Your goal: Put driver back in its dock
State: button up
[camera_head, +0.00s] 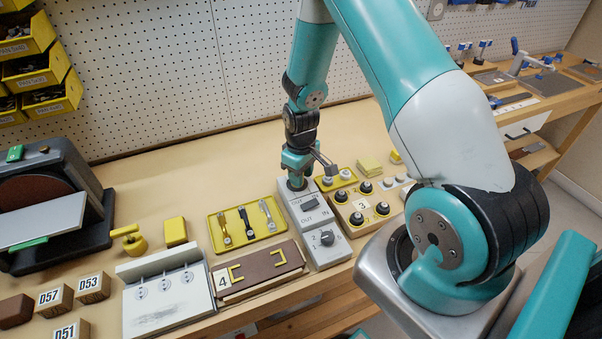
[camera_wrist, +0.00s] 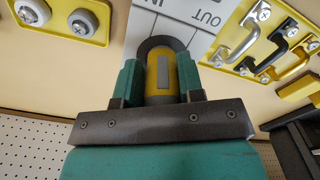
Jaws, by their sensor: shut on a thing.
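My gripper (camera_head: 297,164) points down over the far end of a grey panel (camera_head: 326,214) marked OUT and IN. In the wrist view my gripper (camera_wrist: 160,84) is shut on the driver (camera_wrist: 184,68), a yellow body with a grey strip. A dark ring (camera_wrist: 150,43) curves around the driver's far side, against the panel (camera_wrist: 208,10). I cannot tell whether the ring belongs to the driver or to a dock, nor how deep the driver sits. In the head view the fingers hide most of the driver.
A yellow tray with several handles (camera_head: 220,246) lies left of the panel. A box with black knobs (camera_head: 345,213) and a yellow plate with white knobs (camera_head: 324,184) stand close on the right. A brown block marked 4 (camera_head: 258,268) is in front. Bench behind is clear.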

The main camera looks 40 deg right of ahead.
jog(key=shift+f, duration=0.15)
jog(key=o, duration=1.2)
jog(key=shift+r+p, duration=2.65)
jog(key=shift+r, duration=0.95)
